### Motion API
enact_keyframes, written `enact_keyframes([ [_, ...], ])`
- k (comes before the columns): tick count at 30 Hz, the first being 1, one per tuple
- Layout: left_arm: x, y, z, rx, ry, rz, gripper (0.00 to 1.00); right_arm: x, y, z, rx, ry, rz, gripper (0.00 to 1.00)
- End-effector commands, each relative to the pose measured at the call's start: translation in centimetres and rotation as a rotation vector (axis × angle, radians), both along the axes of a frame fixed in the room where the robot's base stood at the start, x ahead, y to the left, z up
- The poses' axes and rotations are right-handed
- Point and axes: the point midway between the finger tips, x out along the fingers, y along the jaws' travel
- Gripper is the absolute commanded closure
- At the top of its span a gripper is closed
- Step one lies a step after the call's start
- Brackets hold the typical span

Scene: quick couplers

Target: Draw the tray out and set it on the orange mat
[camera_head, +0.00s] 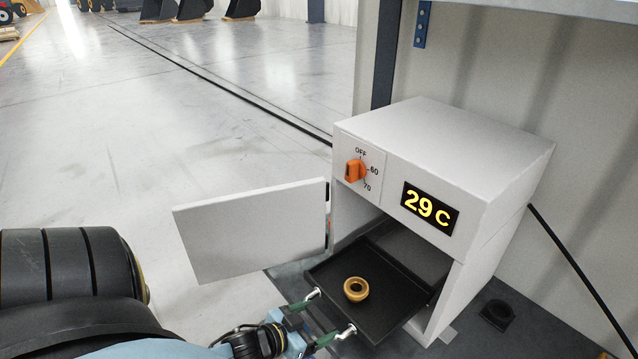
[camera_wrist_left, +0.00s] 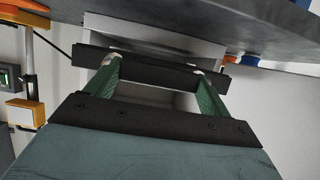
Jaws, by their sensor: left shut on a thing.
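The black tray (camera_head: 385,318) sticks partly out of the open white heating cabinet (camera_head: 455,180); its rear part is still inside. A brass-coloured ring (camera_head: 355,289) lies on it. My left gripper (camera_head: 331,315) is at the tray's front edge, its green fingers spread wide and shut on the tray's front, by two pale metal handle ends. In the left wrist view both fingertips (camera_wrist_left: 155,66) meet the dark front bar of the tray (camera_wrist_left: 145,72). I cannot make out the orange mat for certain. My right gripper is not in view.
The cabinet door (camera_head: 252,230) stands open to the left. An orange knob (camera_head: 355,171) and a display reading 29 C (camera_head: 430,208) are on the cabinet front. A small black block (camera_head: 497,315) sits on the dark surface right of the cabinet.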

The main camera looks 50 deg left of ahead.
Motion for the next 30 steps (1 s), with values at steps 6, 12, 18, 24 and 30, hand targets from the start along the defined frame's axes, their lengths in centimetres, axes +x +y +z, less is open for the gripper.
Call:
enact_keyframes([
  [6, -0.9, 0.1, 0.0, 0.000, 0.002, 0.001, 0.46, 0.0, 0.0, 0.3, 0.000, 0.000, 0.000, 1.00],
  [12, -1.7, 0.1, 0.0, 0.001, 0.001, 0.000, 0.46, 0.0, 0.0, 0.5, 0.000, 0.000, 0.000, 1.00],
  [18, -2.1, 0.2, 0.0, 0.001, 0.001, 0.001, 0.46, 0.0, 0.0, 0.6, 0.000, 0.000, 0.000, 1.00],
  [24, -2.1, 0.2, 0.0, 0.002, 0.000, 0.000, 0.46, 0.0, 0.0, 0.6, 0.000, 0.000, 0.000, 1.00],
  [30, -2.5, 0.2, 0.2, 0.000, -0.004, 0.000, 0.46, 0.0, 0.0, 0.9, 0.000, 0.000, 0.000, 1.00],
])
